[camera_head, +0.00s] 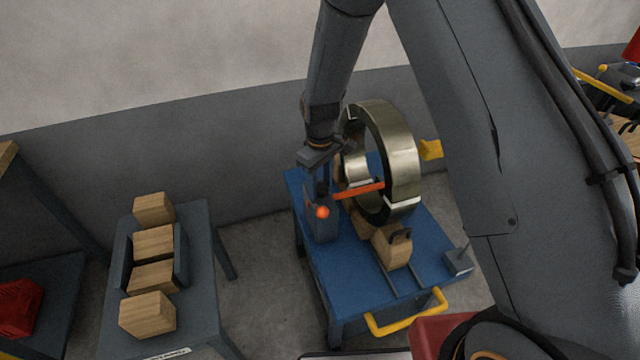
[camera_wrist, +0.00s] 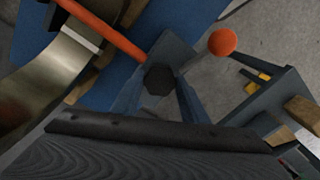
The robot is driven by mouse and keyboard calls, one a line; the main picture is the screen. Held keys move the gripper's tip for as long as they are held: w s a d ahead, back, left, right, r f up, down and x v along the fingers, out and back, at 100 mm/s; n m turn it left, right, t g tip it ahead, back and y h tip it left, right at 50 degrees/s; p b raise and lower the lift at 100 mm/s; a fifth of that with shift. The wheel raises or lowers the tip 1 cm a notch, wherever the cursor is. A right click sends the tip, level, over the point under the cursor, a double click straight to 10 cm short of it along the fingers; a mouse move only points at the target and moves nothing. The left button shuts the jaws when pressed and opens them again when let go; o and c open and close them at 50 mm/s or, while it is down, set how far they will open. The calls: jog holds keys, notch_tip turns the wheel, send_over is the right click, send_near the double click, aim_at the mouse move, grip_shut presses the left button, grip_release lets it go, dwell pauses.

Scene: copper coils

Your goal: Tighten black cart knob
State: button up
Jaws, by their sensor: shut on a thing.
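The black knob (camera_wrist: 158,78) shows in the wrist view as a dark, roughly six-sided head on a dark grey block. My gripper (camera_wrist: 160,96) has a finger on each side of it and is shut on it. In the head view my gripper (camera_head: 320,183) points down over the grey post (camera_head: 323,226) at the left of the blue cart (camera_head: 338,280), and its fingers mostly hide the knob. An orange bar (camera_head: 358,191) reaches from the post area across the front of the coil. An orange ball (camera_head: 322,212) on a lever sits just below my gripper.
A large metal coil (camera_head: 403,165) stands upright on the cart, close right of my gripper, with wooden chocks (camera_head: 392,248) by it. A yellow handle (camera_head: 407,316) is at the cart's near edge. A grey table (camera_head: 194,235) with several wooden blocks stands left, across clear floor.

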jog(key=m, duration=0.4)
jog(key=shift+m, duration=0.4)
jog(key=m, duration=0.9)
jog(key=shift+a, duration=0.1)
jog(key=shift+m, duration=2.3)
jog(key=o, duration=1.1)
jog(key=shift+c, duration=0.2)
jog(key=shift+r, duration=0.1)
